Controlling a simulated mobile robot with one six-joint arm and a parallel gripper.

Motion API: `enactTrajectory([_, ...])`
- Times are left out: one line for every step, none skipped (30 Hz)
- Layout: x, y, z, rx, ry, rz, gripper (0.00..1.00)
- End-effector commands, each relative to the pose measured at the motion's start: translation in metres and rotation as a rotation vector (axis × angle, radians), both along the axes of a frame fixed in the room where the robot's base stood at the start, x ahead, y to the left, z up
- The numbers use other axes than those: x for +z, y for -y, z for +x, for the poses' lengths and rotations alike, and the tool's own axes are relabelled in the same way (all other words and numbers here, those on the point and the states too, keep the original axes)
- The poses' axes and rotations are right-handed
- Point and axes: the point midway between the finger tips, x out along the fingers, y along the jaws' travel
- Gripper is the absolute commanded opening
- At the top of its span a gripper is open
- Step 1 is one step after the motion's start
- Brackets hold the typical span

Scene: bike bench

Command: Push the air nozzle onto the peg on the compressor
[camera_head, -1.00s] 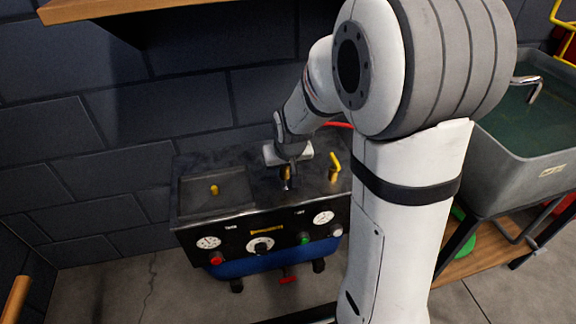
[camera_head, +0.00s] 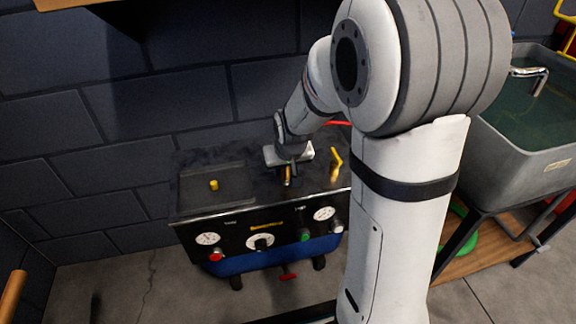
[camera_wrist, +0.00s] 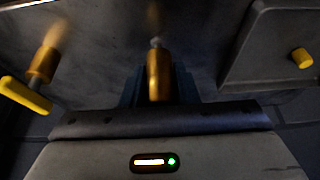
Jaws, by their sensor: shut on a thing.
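My gripper (camera_head: 287,171) is shut on the air nozzle, a brass cylinder with a thin silver tip. It hangs over the middle of the compressor's top (camera_head: 240,204). In the wrist view the nozzle (camera_wrist: 159,76) sits between the two dark fingers (camera_wrist: 158,90), its silver tip pointing away from the gripper. A short yellow peg (camera_head: 213,185) stands in the recessed tray on the compressor's left; it shows at the right in the wrist view (camera_wrist: 302,58). The nozzle is apart from this peg. The gap between the tip and the surface is hard to judge.
A brass fitting with a yellow lever (camera_head: 336,163) stands right of the gripper on the compressor's top. Gauges and knobs line the front panel (camera_head: 262,241). A grey sink (camera_head: 530,130) stands at the right. The dark block wall (camera_head: 150,110) is close behind.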

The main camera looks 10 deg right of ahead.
Motion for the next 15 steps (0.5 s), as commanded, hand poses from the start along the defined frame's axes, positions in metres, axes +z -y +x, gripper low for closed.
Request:
enactTrajectory([-0.0018,0.0001,0.0001,0.000,0.000,0.000,0.01])
enactTrajectory([-0.0023,0.0002,0.0001,0.000,0.000,0.000,0.01])
enactTrajectory([-0.0032,0.0002,0.0001,0.000,0.000,0.000,0.01])
enactTrajectory([-0.0038,0.0003,0.0001,0.000,0.000,0.000,0.01])
enactTrajectory([-0.0044,0.0003,0.0001,-0.001,0.000,0.000,0.01])
enactTrajectory([-0.0052,0.0004,0.0001,-0.001,0.000,0.000,0.01])
enactTrajectory([-0.0058,0.0004,0.0001,-0.001,0.000,0.000,0.01])
enactTrajectory([-0.0064,0.0004,0.0000,-0.001,0.000,0.000,0.01])
enactTrajectory([-0.0072,0.0005,0.0001,-0.001,0.000,0.000,0.01])
enactTrajectory([-0.0078,0.0005,0.0001,-0.001,0.000,0.000,0.01])
enactTrajectory([-0.0084,0.0006,0.0001,-0.001,0.000,0.000,0.01])
enactTrajectory([-0.0092,0.0006,0.0001,-0.001,0.000,0.000,0.01])
enactTrajectory([-0.0098,0.0006,0.0001,-0.001,0.000,0.000,0.01])
enactTrajectory([-0.0104,0.0006,0.0001,-0.001,0.000,0.000,0.01])
enactTrajectory([-0.0112,0.0007,0.0001,-0.001,0.000,0.000,0.01])
